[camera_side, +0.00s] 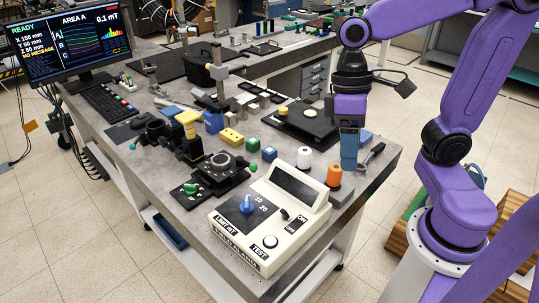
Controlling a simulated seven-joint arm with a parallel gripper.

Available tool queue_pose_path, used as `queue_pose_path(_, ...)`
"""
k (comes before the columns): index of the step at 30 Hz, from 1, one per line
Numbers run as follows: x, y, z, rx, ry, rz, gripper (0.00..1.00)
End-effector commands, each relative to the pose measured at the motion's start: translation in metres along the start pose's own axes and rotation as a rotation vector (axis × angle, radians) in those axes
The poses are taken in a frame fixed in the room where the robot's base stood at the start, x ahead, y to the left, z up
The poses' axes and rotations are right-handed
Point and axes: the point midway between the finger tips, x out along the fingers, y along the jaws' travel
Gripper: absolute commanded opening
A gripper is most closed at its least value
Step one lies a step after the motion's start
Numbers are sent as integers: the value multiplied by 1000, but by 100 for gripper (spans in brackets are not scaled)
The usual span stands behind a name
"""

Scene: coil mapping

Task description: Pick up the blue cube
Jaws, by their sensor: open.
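A larger blue block (214,122) stands farther left, beside a yellow block. My gripper (349,166) points down over the right end of the bench, clearly to the right of the blue cube and apart from it. It is open, and I see nothing held in it. Its fingers show edge-on, so the gap between them is hard to see.
A cream test box (262,224) with a blue knob fills the front. A black optical stage (222,165) is to the cube's left. A dark plate (308,122) lies behind.

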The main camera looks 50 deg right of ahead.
Motion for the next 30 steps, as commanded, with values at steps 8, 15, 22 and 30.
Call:
queue_pose_path(8,-18,30,-64,541,-84,-225,66)
queue_pose_path(15,-37,82,-116,970,-145,-458,66)
queue_pose_path(22,-55,157,-153,1345,-194,-720,66)
queue_pose_path(30,-72,260,-164,1694,-236,-1054,66)
